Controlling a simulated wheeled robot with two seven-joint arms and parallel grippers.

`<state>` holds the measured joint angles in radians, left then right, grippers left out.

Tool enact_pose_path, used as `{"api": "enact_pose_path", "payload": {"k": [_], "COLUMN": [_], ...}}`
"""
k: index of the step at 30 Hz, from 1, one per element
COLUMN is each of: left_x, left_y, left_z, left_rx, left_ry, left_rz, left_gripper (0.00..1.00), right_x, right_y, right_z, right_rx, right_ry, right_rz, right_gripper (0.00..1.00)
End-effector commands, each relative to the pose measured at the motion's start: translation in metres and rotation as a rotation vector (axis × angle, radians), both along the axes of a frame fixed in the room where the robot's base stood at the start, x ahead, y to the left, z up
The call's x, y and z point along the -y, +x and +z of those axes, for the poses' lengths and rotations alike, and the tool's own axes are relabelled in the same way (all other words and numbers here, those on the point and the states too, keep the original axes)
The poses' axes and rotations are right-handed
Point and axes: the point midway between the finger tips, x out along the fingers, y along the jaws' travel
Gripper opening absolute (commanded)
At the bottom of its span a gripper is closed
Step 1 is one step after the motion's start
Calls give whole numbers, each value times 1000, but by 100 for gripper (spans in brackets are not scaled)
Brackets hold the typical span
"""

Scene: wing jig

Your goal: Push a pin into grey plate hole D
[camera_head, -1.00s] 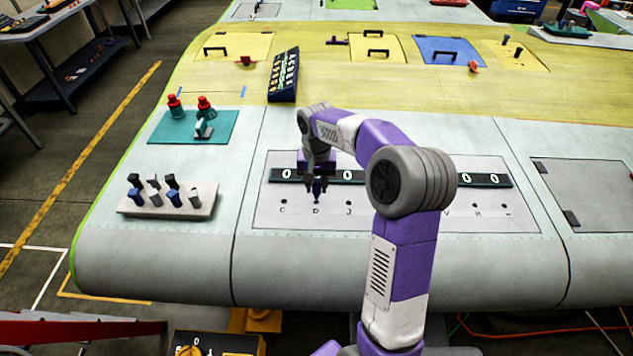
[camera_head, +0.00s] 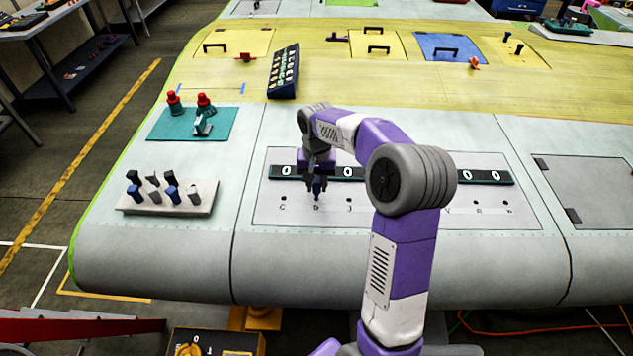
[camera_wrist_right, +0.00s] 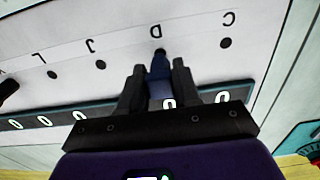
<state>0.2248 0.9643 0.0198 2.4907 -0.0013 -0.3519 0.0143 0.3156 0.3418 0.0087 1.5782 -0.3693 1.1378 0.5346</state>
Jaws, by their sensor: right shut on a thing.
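The grey plate (camera_head: 355,214) lies on the wing's front surface with a row of lettered holes. My right gripper (camera_head: 316,190) is over hole D on the left part of the plate. In the right wrist view the right gripper (camera_wrist_right: 160,88) is shut on a blue pin (camera_wrist_right: 159,72). The pin's tip is at hole D (camera_wrist_right: 158,51); I cannot tell how far it is in. Hole C (camera_wrist_right: 226,43) and hole J (camera_wrist_right: 101,65) are empty on either side. My left gripper is not in view.
A light block (camera_head: 195,200) with several blue, black and grey pins stands left of the plate. Behind it is a teal mat (camera_head: 165,123) with red-topped items. A dark strip of zero counters (camera_head: 285,172) runs behind the holes.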

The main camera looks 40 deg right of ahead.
Motion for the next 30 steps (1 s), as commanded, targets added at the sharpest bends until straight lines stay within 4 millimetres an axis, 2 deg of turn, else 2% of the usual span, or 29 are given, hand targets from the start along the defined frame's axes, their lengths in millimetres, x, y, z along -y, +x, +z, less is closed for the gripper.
{"api": "enact_pose_path", "payload": {"k": [18, 26, 27, 30], "left_x": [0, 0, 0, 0], "left_y": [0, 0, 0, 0], "left_z": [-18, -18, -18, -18], "left_rx": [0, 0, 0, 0], "left_ry": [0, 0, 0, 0], "left_rz": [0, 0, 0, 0], "left_gripper": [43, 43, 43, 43], "right_x": [-1, 0, 0, 0], "right_y": [0, 0, 0, 0], "right_z": [-26, -26, -26, -26], "right_rx": [-1, -1, 0, 0], "right_ry": [1, 1, 0, 0], "right_rz": [1, 1, 1, 1], "right_gripper": [1, 1, 33, 48]}}
